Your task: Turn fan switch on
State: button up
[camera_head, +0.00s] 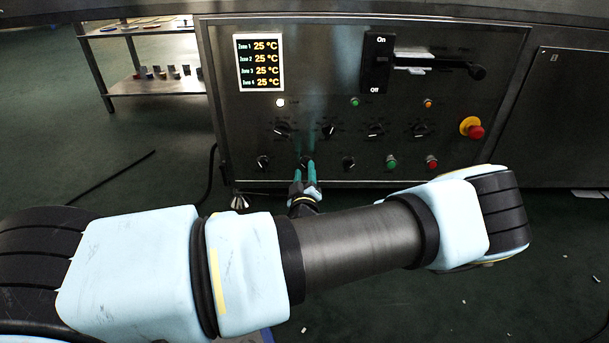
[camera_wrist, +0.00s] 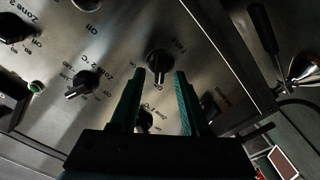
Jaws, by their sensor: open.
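The control panel (camera_head: 340,105) has a lower row with three black rotary switches. My gripper (camera_head: 307,166) is open at the middle switch (camera_head: 306,160) of that row, whose face is partly covered by the fingers. In the wrist view, the gripper (camera_wrist: 160,73) has a fingertip on each side of this black switch (camera_wrist: 158,62), and its pointer faces down the picture. Contact cannot be told. The left switch (camera_head: 263,162) and right switch (camera_head: 348,162) stand apart from the fingers.
Zone knobs (camera_head: 329,130) sit in the row above. Green (camera_head: 391,161) and red (camera_head: 432,162) buttons are to the right, with an emergency stop (camera_head: 471,128) beyond. A large On/Off lever (camera_head: 440,64) sticks out above. A display (camera_head: 259,62) reads 25 °C for every zone.

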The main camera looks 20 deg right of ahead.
jog(key=shift+x, duration=0.85)
jog(key=shift+c, duration=0.2)
grip_shut()
